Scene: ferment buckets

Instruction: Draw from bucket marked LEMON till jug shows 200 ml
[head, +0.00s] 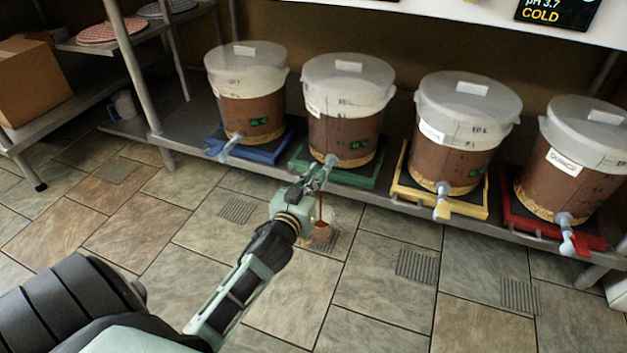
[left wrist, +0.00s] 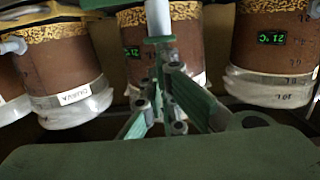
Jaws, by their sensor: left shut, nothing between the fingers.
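Four lidded buckets of brown liquid stand on the shelf. The second bucket from the left (head: 345,125) is on a green stand; its label is too small to read, and I cannot tell which is LEMON. My left gripper (head: 316,178) is shut and empty at this bucket's tap (head: 331,160), by its green handle (left wrist: 158,40); I cannot tell if it touches. A thin brown stream (head: 320,205) falls below the tap into a clear jug (head: 321,237) on the floor. Brown liquid shows in the jug; its level cannot be read. My right gripper is not in view.
Other buckets stand on a blue stand (head: 268,150), a yellow stand (head: 465,207) and a red stand (head: 520,215), with taps jutting over the shelf's front edge. A cardboard box (head: 38,80) and a mug (head: 123,106) are at left.

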